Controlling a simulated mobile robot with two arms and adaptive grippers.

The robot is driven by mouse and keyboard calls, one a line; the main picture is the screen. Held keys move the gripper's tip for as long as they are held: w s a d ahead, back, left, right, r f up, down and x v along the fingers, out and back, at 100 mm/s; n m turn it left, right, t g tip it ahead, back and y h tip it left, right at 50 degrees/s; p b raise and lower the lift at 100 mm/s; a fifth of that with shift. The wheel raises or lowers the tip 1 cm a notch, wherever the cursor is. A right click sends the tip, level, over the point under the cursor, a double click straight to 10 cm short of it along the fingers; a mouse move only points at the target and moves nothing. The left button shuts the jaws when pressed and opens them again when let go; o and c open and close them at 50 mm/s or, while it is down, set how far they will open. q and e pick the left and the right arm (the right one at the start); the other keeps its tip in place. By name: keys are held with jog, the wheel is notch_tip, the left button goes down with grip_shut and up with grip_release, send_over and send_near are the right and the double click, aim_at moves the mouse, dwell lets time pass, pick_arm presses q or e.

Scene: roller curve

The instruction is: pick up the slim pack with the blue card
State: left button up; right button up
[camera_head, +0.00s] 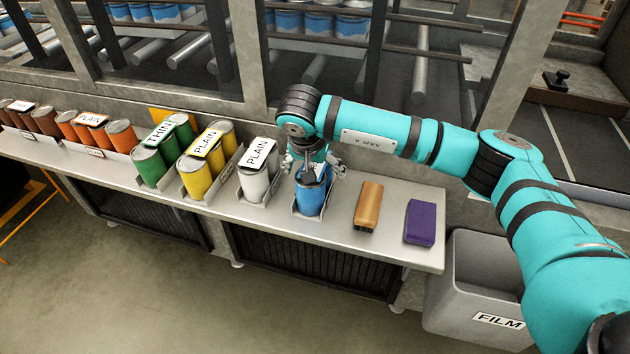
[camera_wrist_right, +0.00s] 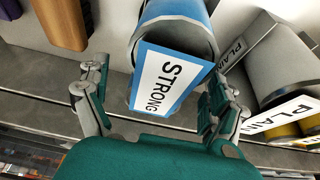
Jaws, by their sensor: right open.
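The slim pack with the blue card (camera_head: 311,201) stands in a metal holder on the steel counter, at the right end of the row of packs. In the right wrist view its blue-edged card (camera_wrist_right: 168,84) reads STRONG, with a blue can behind it. My right gripper (camera_head: 313,170) is open above the pack. In the wrist view its two fingers (camera_wrist_right: 155,82) are spread to either side of the card, with no visible grip on it. In the head view the gripper hides the pack's top and card. My left gripper is not in view.
A white PLAIN pack (camera_head: 255,182) stands close to the left, then yellow, green, orange and brown packs. A tan block (camera_head: 369,206) and a purple block (camera_head: 420,222) lie to the right. A grey FILM bin (camera_head: 475,270) stands past the counter's right end.

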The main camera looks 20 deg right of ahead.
jog(key=shift+f, duration=0.15)
jog(key=shift+f+b, duration=0.1)
jog(key=shift+b, duration=0.25)
jog(key=c, duration=1.8)
